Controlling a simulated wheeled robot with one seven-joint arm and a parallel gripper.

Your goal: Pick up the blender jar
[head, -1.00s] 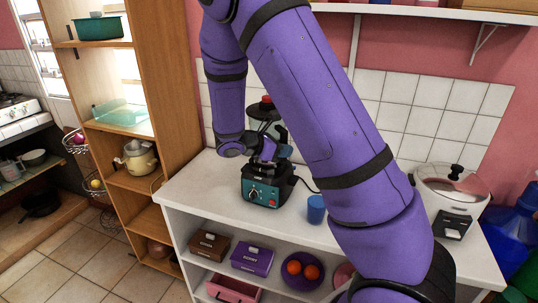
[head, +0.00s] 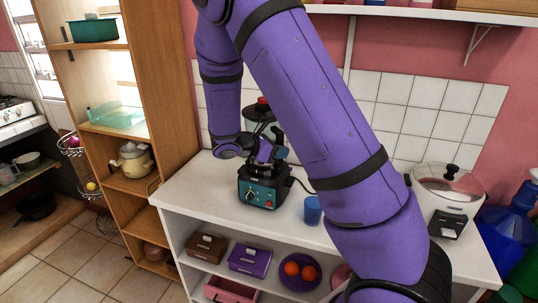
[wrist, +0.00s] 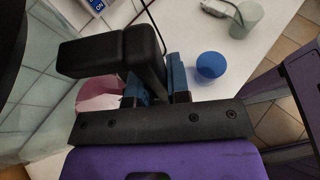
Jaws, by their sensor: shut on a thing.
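The blender jar (head: 261,106), dark and see-through with a red knob on top, stands upright over the teal and black blender base (head: 262,191) on the white counter. My gripper (head: 262,150) is at the jar, just above the base, and hides its lower part. In the wrist view, my gripper's blue finger pads (wrist: 160,84) are shut on a black part that looks like the jar's handle (wrist: 143,52). I cannot tell whether the jar still touches the base.
A blue cup (head: 312,210) stands on the counter (head: 205,185) right of the base. A white cooker (head: 447,196) stands further right. A wooden shelf unit (head: 160,80) rises at the left. A wall shelf (head: 440,12) hangs above.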

